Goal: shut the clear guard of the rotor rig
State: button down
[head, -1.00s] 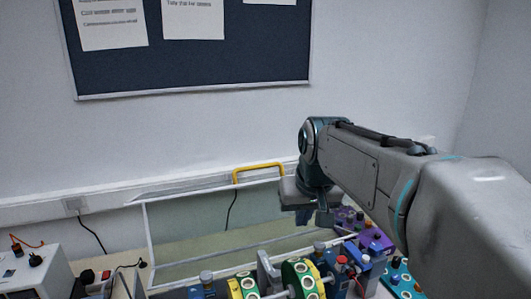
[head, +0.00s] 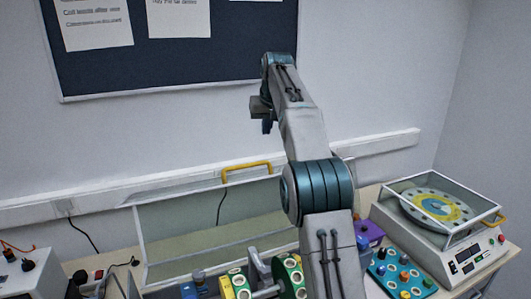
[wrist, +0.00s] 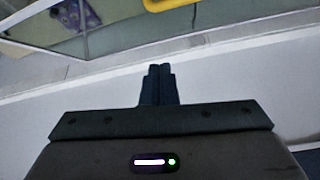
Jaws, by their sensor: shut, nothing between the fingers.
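The clear guard (head: 180,222) of the rotor rig stands raised behind the rig in the head view, a see-through panel in a pale frame. Its yellow handle (head: 246,168) is on the top edge and shows at the top of the wrist view (wrist: 170,4).
A machine (head: 463,259) with a disc under a clear, yellow-handled cover stands at right. A blue box with coloured knobs (head: 400,275) and a purple block (head: 370,232) sit beside the rig. A white box (head: 22,275) is at left. A noticeboard (head: 180,60) hangs behind.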

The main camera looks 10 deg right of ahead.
send_over(266, 174)
jog(key=w, duration=0.5)
notch_tip(266, 174, down, 9)
jog(key=shift+s, duration=0.1)
jog(key=shift+s+f, duration=0.2)
jog(key=shift+s, duration=1.75)
jog(key=shift+s+f+b, duration=0.1)
jog(key=shift+b, duration=0.45)
